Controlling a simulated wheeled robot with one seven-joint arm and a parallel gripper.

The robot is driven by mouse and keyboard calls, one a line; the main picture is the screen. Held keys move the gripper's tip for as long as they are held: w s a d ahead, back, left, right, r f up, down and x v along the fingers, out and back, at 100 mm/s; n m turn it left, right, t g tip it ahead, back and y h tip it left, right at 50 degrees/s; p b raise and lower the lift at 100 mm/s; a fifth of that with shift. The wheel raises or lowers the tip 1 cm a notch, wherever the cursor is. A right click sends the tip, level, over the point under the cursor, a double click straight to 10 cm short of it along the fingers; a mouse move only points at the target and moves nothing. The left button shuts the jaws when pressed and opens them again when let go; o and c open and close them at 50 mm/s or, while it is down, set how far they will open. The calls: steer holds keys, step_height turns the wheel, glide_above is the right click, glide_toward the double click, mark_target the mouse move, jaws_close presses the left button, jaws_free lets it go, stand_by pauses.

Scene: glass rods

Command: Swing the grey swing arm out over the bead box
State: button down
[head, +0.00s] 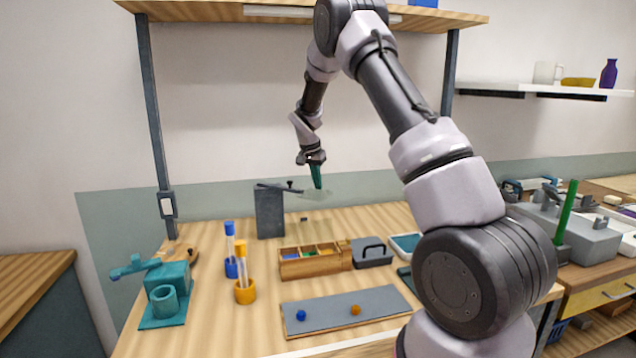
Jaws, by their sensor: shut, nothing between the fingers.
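The grey swing arm (279,187) sits on top of a grey post (270,213) at the back of the table. It points to the right and has a small dark knob near its right end. The bead box (308,268) is a wooden box with coloured compartments, in front and to the right of the post. My gripper (318,187) is shut and empty, with green fingers pointing down. In the picture it is just right of the swing arm's end and above the bead box; the depth between them is hard to tell.
A teal stand (168,290) with its own arm is at left. Two rods stand in blue (231,267) and orange (245,291) holders. A grey board (340,308) with two balls lies in front. A grey handled block (371,253) adjoins the box's right.

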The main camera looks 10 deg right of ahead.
mark_target(301, 191)
steer(key=s+a+m+g+h, duration=0.1)
steer(key=s+a+m+g, duration=0.1)
steer(key=s+a+m, duration=0.5)
steer(key=shift+s+a, duration=0.9)
steer(key=shift+a, duration=0.1)
